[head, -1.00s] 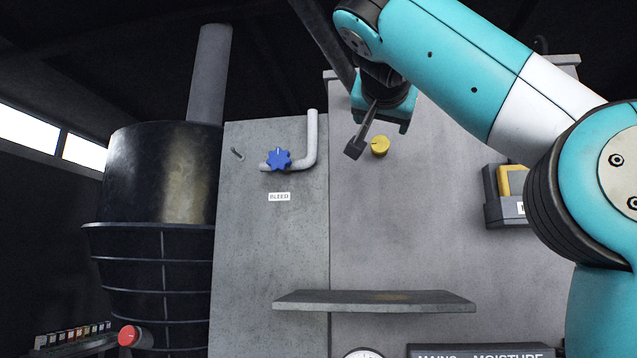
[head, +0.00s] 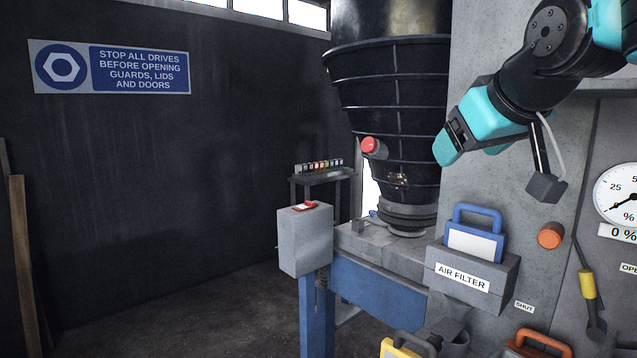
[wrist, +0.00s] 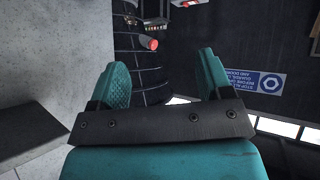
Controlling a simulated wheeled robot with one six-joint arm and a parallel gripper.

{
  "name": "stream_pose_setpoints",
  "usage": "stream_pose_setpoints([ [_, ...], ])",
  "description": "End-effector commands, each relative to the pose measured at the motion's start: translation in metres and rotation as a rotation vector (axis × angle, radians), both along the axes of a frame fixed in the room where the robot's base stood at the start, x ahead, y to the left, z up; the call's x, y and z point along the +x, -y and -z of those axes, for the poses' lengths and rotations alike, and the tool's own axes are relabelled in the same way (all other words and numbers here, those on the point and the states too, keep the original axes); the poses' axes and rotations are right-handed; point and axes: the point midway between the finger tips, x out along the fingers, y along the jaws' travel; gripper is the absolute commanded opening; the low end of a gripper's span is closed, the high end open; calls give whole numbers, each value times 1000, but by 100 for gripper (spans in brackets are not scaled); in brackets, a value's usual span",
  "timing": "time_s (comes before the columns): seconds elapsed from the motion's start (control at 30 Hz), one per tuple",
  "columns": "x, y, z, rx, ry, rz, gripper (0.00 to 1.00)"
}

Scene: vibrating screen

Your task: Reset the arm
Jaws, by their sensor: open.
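My gripper (head: 447,150) is teal with black parts and sits at the upper right in the head view, in front of the grey panel (head: 483,35) and beside the dark hopper (head: 385,105). In the wrist view my gripper (wrist: 160,85) shows two teal fingers spread wide apart with nothing between them. My arm comes in from the upper right corner, folded, with the fingers pointing left and down. Beyond the fingers, the wrist view shows the hopper and the red button (wrist: 149,43).
The red button (head: 369,147) is on the hopper. Below my gripper is a blue-handled cartridge (head: 474,243) in the AIR FILTER holder (head: 462,272). An orange knob (head: 551,235), a yellow-handled lever (head: 588,285) and a gauge (head: 618,195) are at right.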

Motion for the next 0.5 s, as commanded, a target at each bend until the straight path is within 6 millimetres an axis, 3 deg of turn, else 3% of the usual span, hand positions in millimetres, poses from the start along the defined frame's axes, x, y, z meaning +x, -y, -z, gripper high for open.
stream_pose_setpoints([
  [0.03, -14, -9, 44, 0, -85, -50, 72],
  [0.2, -82, -38, 158, 28, -383, -226, 72],
  [0.33, -144, -53, 221, 59, -591, -335, 72],
  [0.5, -202, -62, 262, 95, -765, -425, 72],
])
